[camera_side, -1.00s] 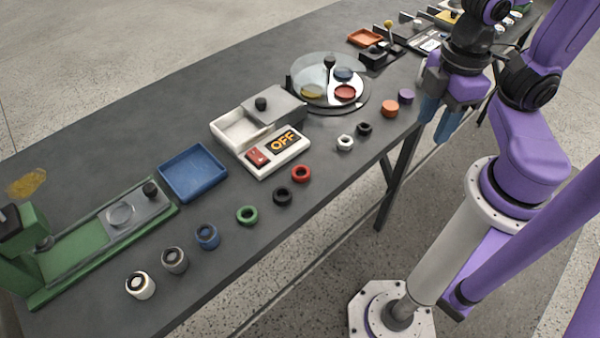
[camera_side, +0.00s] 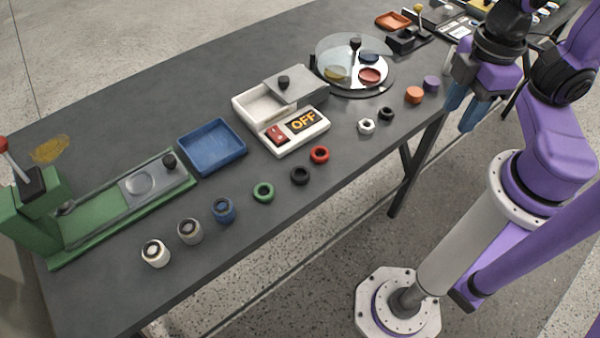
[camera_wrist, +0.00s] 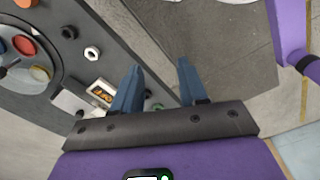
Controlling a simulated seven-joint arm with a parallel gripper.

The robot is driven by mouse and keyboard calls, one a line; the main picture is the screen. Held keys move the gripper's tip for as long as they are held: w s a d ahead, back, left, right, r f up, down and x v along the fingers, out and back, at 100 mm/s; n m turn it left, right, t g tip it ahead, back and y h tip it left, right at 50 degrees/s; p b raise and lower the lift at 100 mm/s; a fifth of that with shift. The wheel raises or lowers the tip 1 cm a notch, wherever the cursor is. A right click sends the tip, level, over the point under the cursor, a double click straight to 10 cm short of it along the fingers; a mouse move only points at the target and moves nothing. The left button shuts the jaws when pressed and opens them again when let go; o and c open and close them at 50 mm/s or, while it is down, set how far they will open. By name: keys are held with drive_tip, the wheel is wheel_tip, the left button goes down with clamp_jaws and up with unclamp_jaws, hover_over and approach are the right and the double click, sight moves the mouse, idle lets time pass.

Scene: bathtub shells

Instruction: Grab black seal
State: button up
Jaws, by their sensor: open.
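The black seal (camera_side: 300,175) is a small dark ring lying flat on the grey table. It lies between a green ring (camera_side: 263,192) and a red ring (camera_side: 320,155), near the front edge in the side view. My gripper (camera_side: 464,108) is open and empty, beyond the table's front edge and well to the right of the black seal. In the wrist view, my gripper (camera_wrist: 160,66) has its two blue fingers apart with only floor and table edge between them. I cannot clearly make out the black seal there.
A black nut (camera_side: 386,114) and white nut (camera_side: 366,126) lie right of the rings. Behind are an OFF switch box (camera_side: 300,130), a blue tray (camera_side: 212,146) and a round glass-topped dish (camera_side: 330,85). Several cylinders, including a blue one (camera_side: 224,210), stand to the left.

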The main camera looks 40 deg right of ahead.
drive_tip(key=o, duration=0.3)
drive_tip(key=shift+o, duration=0.2)
